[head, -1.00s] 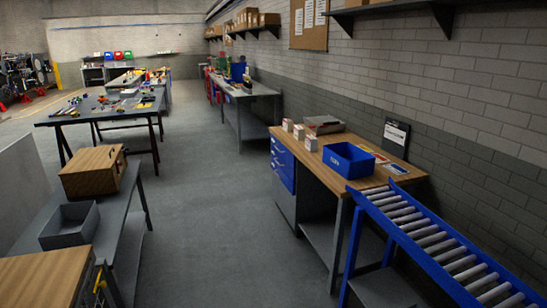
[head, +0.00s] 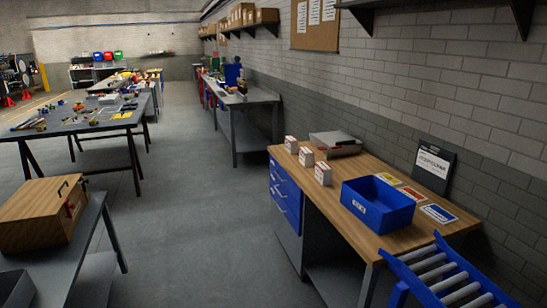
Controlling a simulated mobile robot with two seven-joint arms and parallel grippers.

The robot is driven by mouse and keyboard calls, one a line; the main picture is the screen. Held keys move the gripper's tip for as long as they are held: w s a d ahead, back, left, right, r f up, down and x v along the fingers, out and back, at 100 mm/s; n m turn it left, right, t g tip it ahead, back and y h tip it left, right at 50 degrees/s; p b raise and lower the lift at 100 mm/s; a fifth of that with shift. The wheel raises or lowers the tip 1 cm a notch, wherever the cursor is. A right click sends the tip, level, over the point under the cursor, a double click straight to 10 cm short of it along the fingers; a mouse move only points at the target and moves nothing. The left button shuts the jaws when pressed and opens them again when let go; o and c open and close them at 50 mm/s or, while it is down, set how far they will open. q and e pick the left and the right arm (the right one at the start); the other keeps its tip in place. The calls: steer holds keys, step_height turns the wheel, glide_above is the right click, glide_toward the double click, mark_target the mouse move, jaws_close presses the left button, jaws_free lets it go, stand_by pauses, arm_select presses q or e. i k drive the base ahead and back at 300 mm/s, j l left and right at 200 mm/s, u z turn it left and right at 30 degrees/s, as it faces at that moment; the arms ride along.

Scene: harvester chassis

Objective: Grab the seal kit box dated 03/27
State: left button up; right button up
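Three small white boxes with reddish markings stand upright on the wooden-topped workbench at the right. The nearest is the front white box (head: 323,174), behind it the middle white box (head: 306,157), and at the back left the far white box (head: 291,145). They stand apart in a row near the bench's left edge. Their printed dates are too small to read, so I cannot tell which is dated 03/27. Neither of my grippers shows in the head view.
A blue bin (head: 378,205) stands on the workbench (head: 345,228), with coloured cards and a dark sign (head: 434,163) behind it. A grey metal case (head: 335,143) lies behind the boxes. A blue roller conveyor (head: 440,280) adjoins the near end. The floor left of the bench is clear.

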mark_target(324, 172)
steer(key=i, duration=1.7)
